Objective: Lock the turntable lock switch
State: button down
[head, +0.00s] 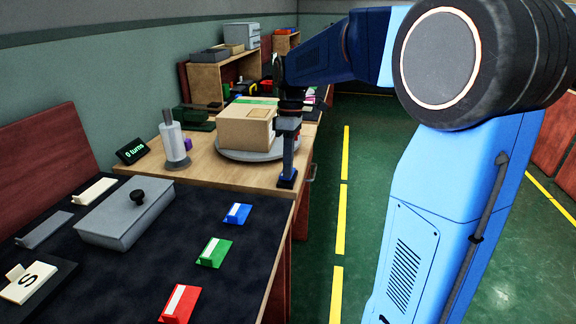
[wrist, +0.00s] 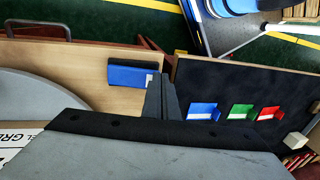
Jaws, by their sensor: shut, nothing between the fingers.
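The turntable (head: 232,156) is a grey disc on the wooden table and carries a cardboard box (head: 243,128). Its grey edge also shows at left in the wrist view (wrist: 28,88). A small blue block with a pale end, which looks like the lock switch (wrist: 128,75), sits near the table's front edge, beside the turntable. In the head view the switch (head: 286,181) shows just below my gripper (head: 288,165), partly hidden. My gripper points down, shut and empty; in the wrist view its fingers (wrist: 160,85) are close to the switch's pale end. Contact cannot be told.
A dark mat (head: 130,270) in front holds blue (head: 238,213), green (head: 214,252) and red (head: 180,303) labelled blocks and a grey lidded box (head: 125,215). A grey cylinder (head: 175,145) and "0 turns" display (head: 131,151) stand left of the turntable.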

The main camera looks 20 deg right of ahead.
jog(key=shift+s+a+f+t+h, duration=0.3)
jog(key=shift+s+t+h, duration=0.1)
jog(key=shift+t, duration=0.2)
jog(key=shift+s+a+f+t+h, duration=0.15)
jog(key=shift+f+t+h, duration=0.1)
jog(key=shift+t+h, duration=0.25)
jog(key=shift+r, duration=0.15)
jog(key=shift+r, duration=0.65)
jog(key=shift+r, duration=0.45)
notch_tip(320, 180, up, 13)
jog(key=s+a, duration=0.1)
jog(key=s, duration=0.1)
jog(key=shift+s+a, duration=0.15)
jog(key=shift+a, duration=0.15)
jog(key=shift+f, duration=0.15)
